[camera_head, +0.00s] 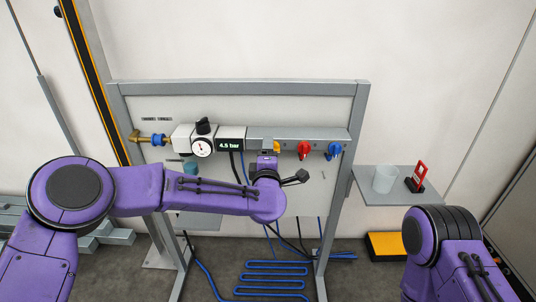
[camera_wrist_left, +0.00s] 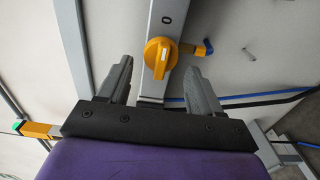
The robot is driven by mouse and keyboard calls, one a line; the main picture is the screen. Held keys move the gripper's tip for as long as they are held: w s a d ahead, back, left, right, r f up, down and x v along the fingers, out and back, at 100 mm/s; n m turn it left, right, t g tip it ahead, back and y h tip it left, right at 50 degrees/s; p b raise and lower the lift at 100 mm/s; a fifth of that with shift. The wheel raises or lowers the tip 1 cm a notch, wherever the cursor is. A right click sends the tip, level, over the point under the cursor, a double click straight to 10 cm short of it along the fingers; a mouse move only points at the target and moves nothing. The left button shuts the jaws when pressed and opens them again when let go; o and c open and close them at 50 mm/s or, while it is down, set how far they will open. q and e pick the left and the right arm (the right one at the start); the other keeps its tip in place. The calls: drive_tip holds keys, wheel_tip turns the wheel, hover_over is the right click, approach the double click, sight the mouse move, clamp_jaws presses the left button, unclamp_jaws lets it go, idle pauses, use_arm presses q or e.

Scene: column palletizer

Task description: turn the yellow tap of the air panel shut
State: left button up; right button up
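The yellow tap (camera_wrist_left: 157,60) sits on the grey manifold bar of the air panel. It is a round knob with a raised grip carrying a white mark, and a "0" is printed on the bar near it. In the head view the tap (camera_head: 276,146) is partly hidden by my left gripper (camera_head: 268,158). In the left wrist view my left gripper (camera_wrist_left: 158,70) is open, with one finger on each side of the tap and gaps at both sides. The pressure display (camera_head: 231,145) reads 4.5 bar. My right gripper is out of view.
A red tap (camera_head: 304,149) and a blue tap (camera_head: 334,151) are right of the yellow one. A gauge (camera_head: 202,147) is to its left. A shelf (camera_head: 400,198) holds a cup (camera_head: 384,179) and a red device (camera_head: 418,176). Blue hoses (camera_head: 270,270) hang to the floor.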

use_arm(q)
drive_tip(key=s+b, duration=0.1)
drive_tip(key=s, duration=0.9)
drive_tip(key=shift+s, duration=0.25)
drive_tip(key=s+a+f+m+g+p, duration=0.1)
drive_tip(key=s+a+f+m+g, duration=0.25)
drive_tip(key=f, duration=0.45)
drive_tip(key=s+a+f+m+g, duration=0.25)
drive_tip(key=s+a+f, duration=0.2)
drive_tip(key=f, duration=0.45)
drive_tip(key=s+a+f+m+g+p, duration=0.1)
drive_tip(key=s+a+f+m+g, duration=0.15)
drive_tip(key=s+a+f, duration=0.4)
drive_tip(key=s+a+f+m+g+y+p, duration=0.1)
drive_tip(key=s+a+f+g, duration=0.1)
drive_tip(key=s, duration=0.5)
drive_tip(key=s+a+f+g+y+p, duration=0.1)
drive_tip(key=s+a+f+g, duration=0.1)
drive_tip(key=s+a+f, duration=0.2)
drive_tip(key=s+a+f+m+g+y+p, duration=0.1)
drive_tip(key=s+a+f+g, duration=0.1)
drive_tip(key=s+a, duration=0.6)
drive_tip(key=s+f, duration=0.1)
drive_tip(key=s, duration=0.2)
drive_tip(key=shift+a+f+m, duration=0.15)
drive_tip(key=shift+f+m, duration=0.15)
drive_tip(key=shift+m, duration=0.05)
